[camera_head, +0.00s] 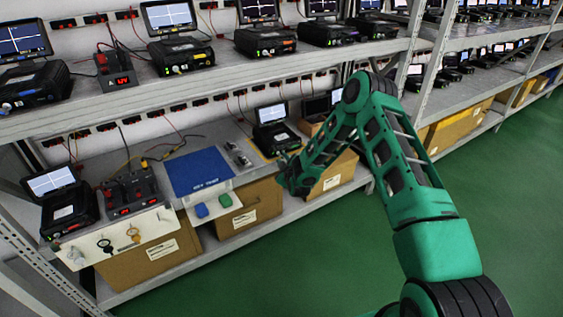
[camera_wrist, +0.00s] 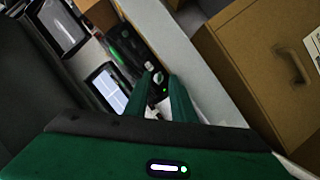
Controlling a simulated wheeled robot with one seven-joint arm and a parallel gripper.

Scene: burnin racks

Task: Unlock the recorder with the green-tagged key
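A black recorder (camera_head: 278,138) with a lit screen stands at the right end of the lower shelf in the head view. A black device with a lit screen (camera_wrist: 109,88) is close to my fingers in the wrist view. My gripper (camera_head: 288,178) is low in front of the shelf near that recorder. In the wrist view its two green fingers (camera_wrist: 163,75) point at the black device with a narrow gap between them. Small pale spots show by the fingertips; I cannot tell whether a key is held. A green piece (camera_head: 225,200) and a blue piece (camera_head: 201,210) sit on the front ledge.
A blue mat (camera_head: 199,172) lies mid-shelf. Cardboard boxes (camera_head: 248,208) fill the space below. The green floor (camera_head: 330,255) is open in front.

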